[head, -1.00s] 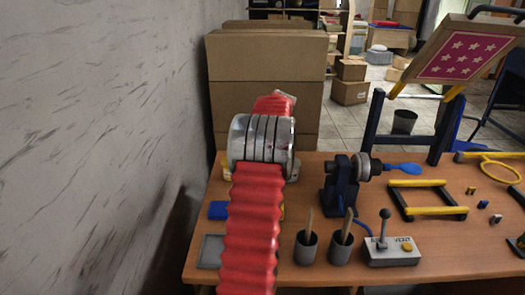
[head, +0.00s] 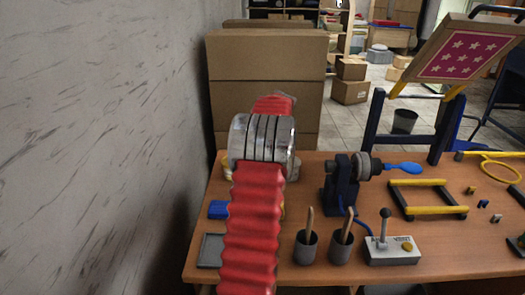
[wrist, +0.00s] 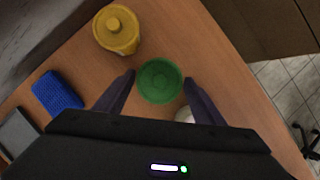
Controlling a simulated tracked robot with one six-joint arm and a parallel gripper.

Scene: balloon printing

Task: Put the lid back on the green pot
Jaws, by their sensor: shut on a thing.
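In the wrist view, a round green lid-like piece (wrist: 160,80) with a small centre knob sits between the fingers of my gripper (wrist: 159,79). The gripper is shut on it. I see it from above, so its height over the table is unclear. The green pot's body cannot be made out; whether it is under the lid is hidden. A pale round object (wrist: 185,115) shows partly beside the right finger. In the head view my red-sleeved arm hides the gripper and the green lid.
A yellow pot (wrist: 117,30) with its lid on stands at upper left in the wrist view. A blue block (wrist: 57,91) and a grey tray (wrist: 19,132) lie left. In the head view, two grey cups (head: 306,247) and a joystick box (head: 393,250) stand right of my arm.

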